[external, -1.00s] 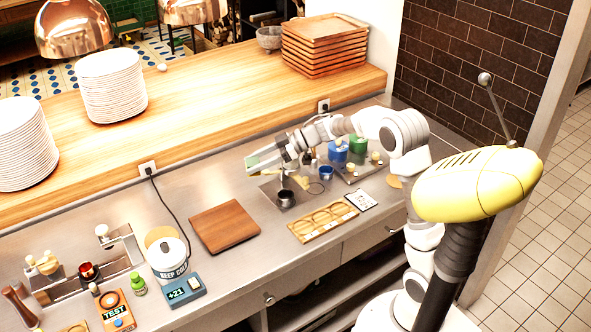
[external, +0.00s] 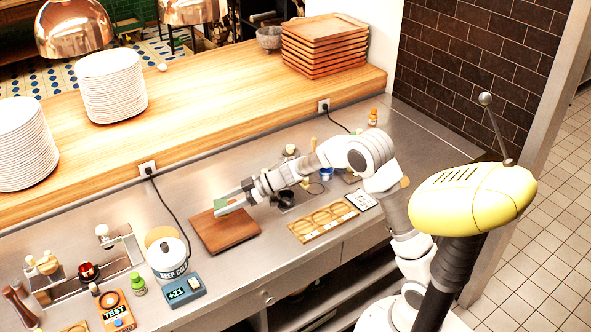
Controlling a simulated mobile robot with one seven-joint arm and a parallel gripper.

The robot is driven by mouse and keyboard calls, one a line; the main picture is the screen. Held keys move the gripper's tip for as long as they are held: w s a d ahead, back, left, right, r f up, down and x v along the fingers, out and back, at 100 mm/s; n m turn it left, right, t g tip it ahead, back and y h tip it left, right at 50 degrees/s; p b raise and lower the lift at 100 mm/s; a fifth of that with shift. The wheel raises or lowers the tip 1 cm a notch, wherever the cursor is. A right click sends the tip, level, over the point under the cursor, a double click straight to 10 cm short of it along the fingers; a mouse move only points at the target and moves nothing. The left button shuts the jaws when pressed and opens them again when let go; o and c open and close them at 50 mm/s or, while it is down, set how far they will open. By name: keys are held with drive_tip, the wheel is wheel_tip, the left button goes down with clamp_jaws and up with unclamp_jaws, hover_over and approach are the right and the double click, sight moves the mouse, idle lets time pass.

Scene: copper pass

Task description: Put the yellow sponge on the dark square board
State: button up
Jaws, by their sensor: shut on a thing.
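The dark square board (external: 229,236) is a brown wooden board lying flat on the steel counter, left of my arm. My gripper (external: 231,205) is over the board's upper part and is shut on the yellow sponge (external: 221,204). The sponge is small here, with a green patch and a yellow-orange part showing between the fingers. The fingers hide part of it. I cannot tell whether the sponge touches the board or hangs just above it.
A white tub (external: 167,260) and a blue scale (external: 184,290) stand left of the board. A wooden tray with round wells (external: 323,222) lies to its right. The counter in front of the board is clear.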

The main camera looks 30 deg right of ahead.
sight(224, 216)
drive_tip(key=shift+f+b, duration=0.7)
drive_tip(key=shift+f, duration=1.3)
drive_tip(key=o, duration=1.3)
drive_tip(key=shift+f, duration=0.15)
drive_tip(key=shift+d+r, duration=0.3)
drive_tip(key=shift+r, duration=0.05)
drive_tip(key=p+v, duration=0.2)
drive_tip(key=v, duration=0.9)
drive_tip(key=shift+s+d, duration=0.1)
drive_tip(key=shift+s, duration=0.1)
